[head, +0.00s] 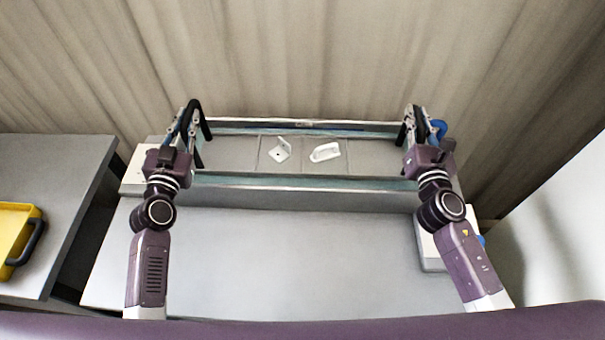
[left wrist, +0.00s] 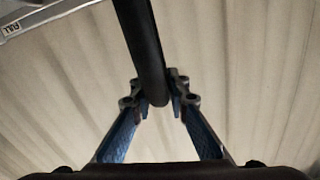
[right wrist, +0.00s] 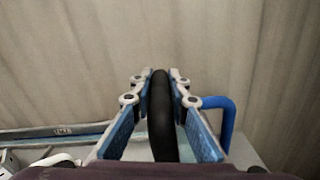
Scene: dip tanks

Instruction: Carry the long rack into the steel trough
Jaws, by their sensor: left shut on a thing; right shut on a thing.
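The long rack (head: 232,155) lies lengthwise between my grippers, with black handles at its ends. Two white parts (head: 280,150) (head: 325,152) show between its ends. The steel trough (head: 300,198) runs around it, with pale teal strips along the long sides. How deep the rack sits I cannot tell. My left gripper (head: 188,122) is shut on the left black handle, which passes between its fingers in the left wrist view (left wrist: 148,50). My right gripper (head: 414,128) is shut on the right handle, upright between its fingers in the right wrist view (right wrist: 161,110).
A blue curved pipe (head: 439,128) stands close beside my right gripper. A grey side table (head: 70,170) at left holds a yellow container (head: 12,225) with a dark handle. A curtain (head: 300,60) hangs behind the trough. The grey surface (head: 290,250) in front is clear.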

